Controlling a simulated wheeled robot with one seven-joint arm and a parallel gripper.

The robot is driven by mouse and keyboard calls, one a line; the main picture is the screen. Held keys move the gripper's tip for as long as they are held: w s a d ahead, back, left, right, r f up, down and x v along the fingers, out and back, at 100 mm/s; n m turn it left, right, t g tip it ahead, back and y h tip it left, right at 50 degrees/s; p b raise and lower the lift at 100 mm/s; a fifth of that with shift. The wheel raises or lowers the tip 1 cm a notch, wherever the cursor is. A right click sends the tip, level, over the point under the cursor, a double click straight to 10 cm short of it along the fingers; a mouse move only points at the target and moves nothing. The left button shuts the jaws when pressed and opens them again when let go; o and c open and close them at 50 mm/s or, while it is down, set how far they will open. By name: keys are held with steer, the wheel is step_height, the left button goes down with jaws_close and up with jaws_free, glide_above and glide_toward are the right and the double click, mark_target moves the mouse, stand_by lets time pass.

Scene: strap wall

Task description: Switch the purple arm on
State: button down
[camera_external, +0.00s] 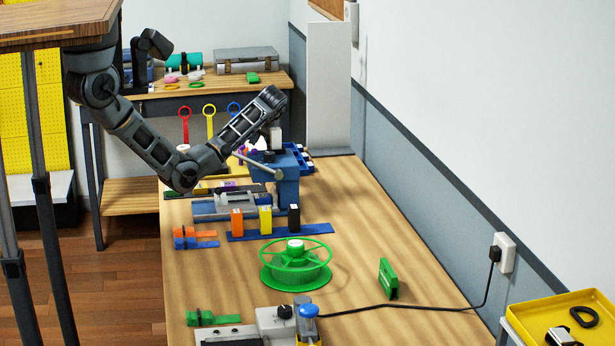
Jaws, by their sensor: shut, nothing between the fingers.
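My gripper (270,150) hangs below the end of my raised arm, just above or in front of the blue vise. It is shut with nothing between its fingers; its tips are small and partly lost against the vise. A small purple piece (229,184) shows low behind the grey-blue fixture, left of the vise and below my forearm. I cannot tell whether it is the purple arm or how it is set.
The blue vise (285,190) stands near my gripper. Orange (237,222), yellow (265,218) and black (293,217) blocks stand on a blue strip. A green reel (295,264) and a green block (388,278) are nearer. The table's right side is mostly clear, with a cable nearer the front.

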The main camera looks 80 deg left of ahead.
steer(key=shift+x, duration=2.3)
steer(key=shift+p, duration=0.4)
steer(key=shift+s+m+p, duration=0.25)
steer(key=shift+m+p, duration=0.05)
steer(key=shift+m, duration=0.1)
